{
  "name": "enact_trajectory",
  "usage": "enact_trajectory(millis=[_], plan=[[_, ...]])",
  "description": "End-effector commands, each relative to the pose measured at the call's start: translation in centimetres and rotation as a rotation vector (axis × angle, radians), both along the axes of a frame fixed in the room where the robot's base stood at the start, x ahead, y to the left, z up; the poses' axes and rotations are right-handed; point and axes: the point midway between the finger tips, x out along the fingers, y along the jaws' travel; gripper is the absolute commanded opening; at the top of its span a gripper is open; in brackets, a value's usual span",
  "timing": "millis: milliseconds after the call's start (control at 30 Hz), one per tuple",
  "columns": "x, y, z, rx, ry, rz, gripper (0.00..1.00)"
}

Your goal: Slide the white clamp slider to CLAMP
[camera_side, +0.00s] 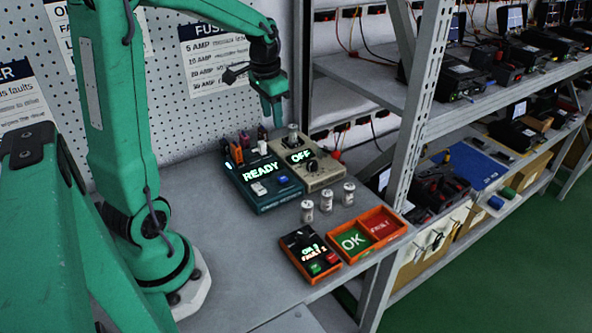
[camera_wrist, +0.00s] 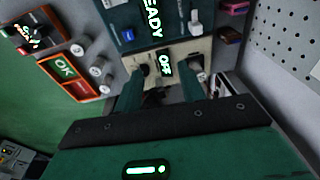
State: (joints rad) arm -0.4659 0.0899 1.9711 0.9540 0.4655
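The teal fixture box (camera_side: 262,183) with a lit READY display stands on the bench. In the wrist view the white slider (camera_wrist: 195,22) is at the top, right of the READY text. Any slider lettering is too small to read. My gripper (camera_side: 271,117) hangs above and behind the boxes, apart from the slider. In the wrist view my gripper (camera_wrist: 160,88) has its two fingers spread and empty, over the beige box.
A beige box (camera_side: 307,170) with an OFF display and black knob (camera_side: 313,165) adjoins the teal box. Several silver cylinders (camera_side: 326,200) stand in front of it. An orange OK/FAULT tray (camera_side: 364,235) and small counter box (camera_side: 310,253) are nearer. Bench left of the boxes is clear.

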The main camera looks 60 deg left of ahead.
Motion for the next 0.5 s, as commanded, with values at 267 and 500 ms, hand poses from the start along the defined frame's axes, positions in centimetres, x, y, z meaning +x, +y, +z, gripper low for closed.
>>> enact_trajectory(millis=[267, 500], plan=[[0.9, 5.9, -4.3, -0.035, 0.08, 0.004, 0.4], [0.9, 8.4, -6.4, -0.055, 0.11, 0.001, 0.4]])
